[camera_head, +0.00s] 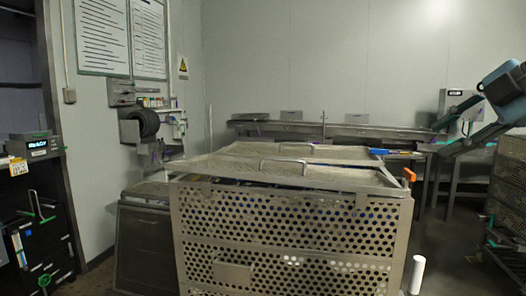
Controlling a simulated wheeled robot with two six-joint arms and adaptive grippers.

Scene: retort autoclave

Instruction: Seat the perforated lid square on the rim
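The lid (240,168), a flat grey metal panel with a bar handle (286,162), lies on top of the large perforated basket (290,228) in the middle of the view. A narrow dark gap with bluish bits shows between the lid's near edge and the basket's front rim (215,182). I cannot tell whether the lid sits square, and the far rim is hidden. My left gripper is not in view.
A second handled panel (330,151) lies just behind the lid. An orange piece (409,174) stands at the basket's right corner, with a white cylinder (417,274) below it. A metal bench (340,131) runs along the back wall. Open floor shows right of the basket.

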